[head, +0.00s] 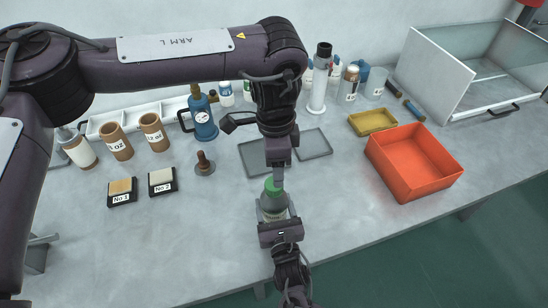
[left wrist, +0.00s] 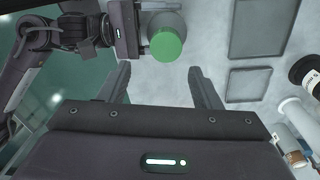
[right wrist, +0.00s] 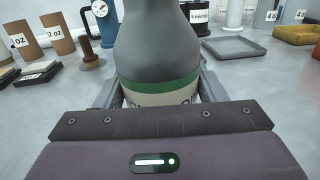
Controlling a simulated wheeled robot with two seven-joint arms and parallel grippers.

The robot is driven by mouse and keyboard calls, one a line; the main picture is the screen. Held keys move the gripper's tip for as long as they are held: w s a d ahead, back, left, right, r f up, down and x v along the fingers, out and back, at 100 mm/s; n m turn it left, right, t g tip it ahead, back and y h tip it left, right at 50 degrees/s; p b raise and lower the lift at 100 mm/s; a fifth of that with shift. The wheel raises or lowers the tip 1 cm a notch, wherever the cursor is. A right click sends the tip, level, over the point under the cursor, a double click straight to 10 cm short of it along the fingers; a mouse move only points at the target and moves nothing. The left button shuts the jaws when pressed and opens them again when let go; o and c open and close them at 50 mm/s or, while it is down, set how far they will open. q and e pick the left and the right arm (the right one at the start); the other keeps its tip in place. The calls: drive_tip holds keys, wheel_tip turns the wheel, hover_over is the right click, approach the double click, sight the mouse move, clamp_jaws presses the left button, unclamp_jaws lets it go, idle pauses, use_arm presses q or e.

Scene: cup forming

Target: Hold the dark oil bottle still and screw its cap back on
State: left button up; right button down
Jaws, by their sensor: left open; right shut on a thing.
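The dark grey oil bottle (head: 275,207) stands upright near the table's front edge, with a green band and pale label in the right wrist view (right wrist: 158,40). Its green cap (head: 272,187) shows at the bottle's top; it also shows in the left wrist view (left wrist: 166,44). I cannot tell how tightly it sits. My right gripper (right wrist: 160,98) is shut around the bottle's lower body from the front. My left gripper (left wrist: 163,85) is open and empty, pointing down above the bottle, with the cap off beyond its fingertips. In the head view it partly hides the cap.
Two flat grey trays (head: 313,144) lie behind the bottle. An orange-red bin (head: 412,165) and a yellow tray (head: 372,121) are to the right. A brown-handled stamp (head: 204,164) and two small labelled blocks (head: 161,182) are to the left. The front left table is clear.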

use_arm(q)
drive_tip(key=n, duration=0.4)
drive_tip(key=r+n, duration=0.1)
drive_tip(key=n, duration=0.2)
drive_tip(key=shift+w+a+t, duration=0.15)
drive_tip(key=shift+a+t, duration=0.15)
drive_tip(key=shift+f, duration=0.15)
drive_tip(key=shift+f, duration=3.95)
